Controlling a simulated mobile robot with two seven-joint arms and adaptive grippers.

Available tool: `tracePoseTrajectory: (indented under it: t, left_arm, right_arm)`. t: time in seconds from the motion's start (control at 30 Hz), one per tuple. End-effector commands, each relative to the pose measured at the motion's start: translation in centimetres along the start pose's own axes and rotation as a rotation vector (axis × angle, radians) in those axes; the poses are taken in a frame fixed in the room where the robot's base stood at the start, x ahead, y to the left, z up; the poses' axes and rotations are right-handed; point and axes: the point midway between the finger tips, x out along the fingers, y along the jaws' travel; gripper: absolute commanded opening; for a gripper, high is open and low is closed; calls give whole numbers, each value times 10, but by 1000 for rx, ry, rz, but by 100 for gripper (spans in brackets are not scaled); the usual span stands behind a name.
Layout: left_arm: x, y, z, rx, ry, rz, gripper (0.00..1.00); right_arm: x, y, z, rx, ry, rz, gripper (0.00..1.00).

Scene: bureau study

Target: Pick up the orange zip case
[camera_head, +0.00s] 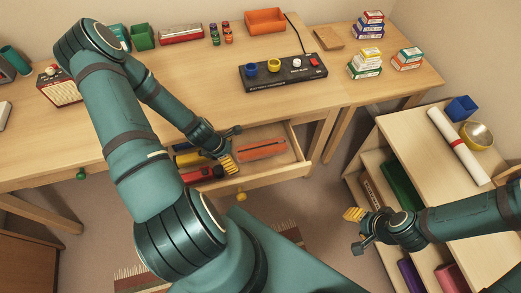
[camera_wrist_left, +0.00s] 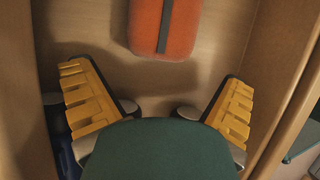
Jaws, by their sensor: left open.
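The orange zip case (camera_head: 262,149) lies in an open desk drawer, with a dark zip line along it. In the left wrist view the case (camera_wrist_left: 165,22) lies at the top, beyond the fingertips, on the drawer's wooden bottom. My left gripper (camera_head: 231,148) is over the drawer, just left of the case. Its yellow-padded fingers (camera_wrist_left: 158,92) are spread wide with nothing between them. My right gripper (camera_head: 355,232) is away to the right, beside the low shelf; its finger spacing is unclear.
The drawer (camera_head: 262,178) also holds a red item (camera_head: 203,174) and a yellow item at its left. A shelf unit (camera_head: 400,133) stands right.

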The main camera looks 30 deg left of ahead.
Motion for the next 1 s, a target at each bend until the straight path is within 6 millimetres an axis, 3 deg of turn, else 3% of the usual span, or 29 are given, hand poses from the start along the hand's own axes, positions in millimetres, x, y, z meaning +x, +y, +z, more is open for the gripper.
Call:
tracePoseTrajectory:
  t: [0.13,0.4,0.77,1.0]
  left_arm:
    - [5,3,1,15,7,9,99]
    - [22,3,42,18,7,9,99]
    - [32,2,68,16,7,9,99]
    - [45,2,98,17,8,9,99]
  right_arm:
    - [3,0,5,-39,-19,-8,47]
    - [5,1,4,-38,-17,-8,47]
    - [7,1,4,-37,-16,-8,47]
    - [8,2,4,-37,-15,-8,47]
